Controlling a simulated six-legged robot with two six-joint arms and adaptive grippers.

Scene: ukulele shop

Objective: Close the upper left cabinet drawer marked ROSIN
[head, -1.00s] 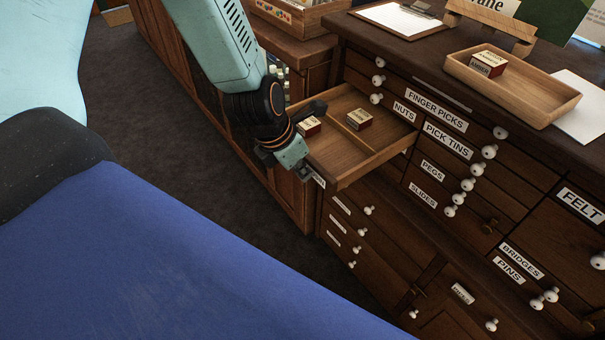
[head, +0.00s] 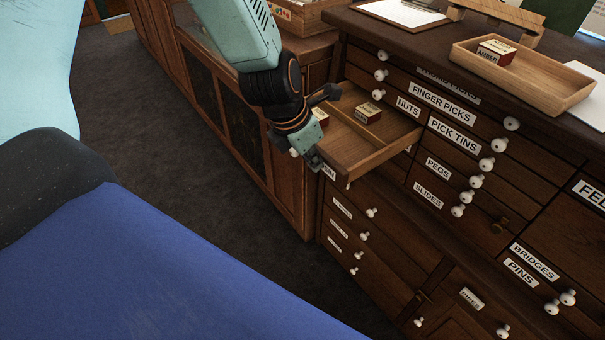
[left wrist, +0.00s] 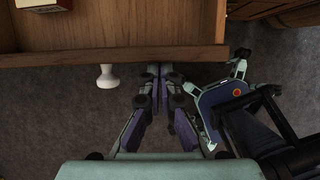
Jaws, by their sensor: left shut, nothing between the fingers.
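The ROSIN drawer (head: 375,163) stands pulled out from the upper left of the dark wooden cabinet. Only the end of its front label (head: 329,171) shows; my gripper hides the rest. Small boxes lie inside, one (head: 367,113) in clear view and one partly hidden. My left gripper (head: 317,163) is shut and empty in front of the drawer's front. In the left wrist view, the closed fingertips (left wrist: 160,68) point at the drawer front (left wrist: 120,58), right of its white knob (left wrist: 107,77). I cannot tell whether they touch. My right gripper is not seen.
Closed drawers with white knobs, such as NUTS (head: 408,106) and PICK TINS (head: 453,134), are beside the open one. A wooden tray (head: 535,88) with a small box (head: 496,52) stands on the cabinet top. Carpet (head: 190,175) is clear in front of the cabinets.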

